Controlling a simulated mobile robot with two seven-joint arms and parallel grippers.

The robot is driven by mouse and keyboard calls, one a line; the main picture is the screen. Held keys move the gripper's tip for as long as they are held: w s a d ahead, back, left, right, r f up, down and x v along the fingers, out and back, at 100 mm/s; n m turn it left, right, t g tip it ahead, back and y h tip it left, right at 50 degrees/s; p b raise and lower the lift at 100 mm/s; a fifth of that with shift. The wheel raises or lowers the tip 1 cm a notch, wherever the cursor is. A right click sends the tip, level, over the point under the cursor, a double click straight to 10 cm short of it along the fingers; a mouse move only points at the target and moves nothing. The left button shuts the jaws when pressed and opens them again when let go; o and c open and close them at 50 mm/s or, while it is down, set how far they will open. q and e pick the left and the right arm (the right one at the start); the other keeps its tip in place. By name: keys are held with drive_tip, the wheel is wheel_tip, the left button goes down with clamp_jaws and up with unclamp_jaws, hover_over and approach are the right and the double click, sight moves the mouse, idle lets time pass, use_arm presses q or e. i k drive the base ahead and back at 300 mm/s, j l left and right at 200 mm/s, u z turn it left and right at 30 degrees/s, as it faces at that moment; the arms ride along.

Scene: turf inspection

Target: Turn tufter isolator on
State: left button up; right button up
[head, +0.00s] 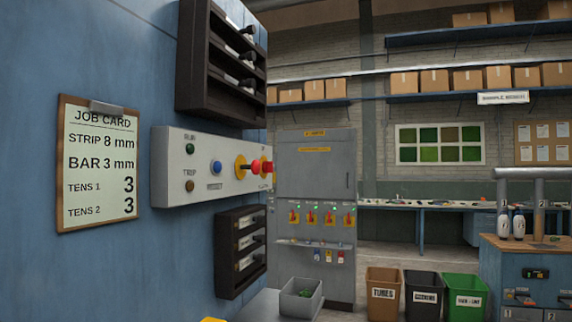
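A grey electrical cabinet (315,165) stands at the back, centre. Its front carries a row of several red rotary isolator handles on yellow plates, such as the leftmost one (294,217) and the rightmost one (349,218). Small green lamps show above them. The labels are too small to read, so I cannot tell which one is the tufter isolator or how each handle is set. A narrow ledge (315,244) below the handles has small coloured tags or padlocks hanging under it. Neither of my grippers is in view.
A control panel (204,166) with red buttons juts from the blue wall at left, near a job card (97,165). A grey bin (301,299) stands before the cabinet's lower left. Brown (383,294), black (423,296) and green (465,298) bins stand right of it.

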sight(267, 166)
drive_tip(key=i+l, duration=0.65)
drive_tip(key=i, duration=0.15)
drive_tip(key=i+l+u, duration=0.4)
drive_tip(key=i+l, duration=0.2)
drive_tip(key=l, duration=0.1)
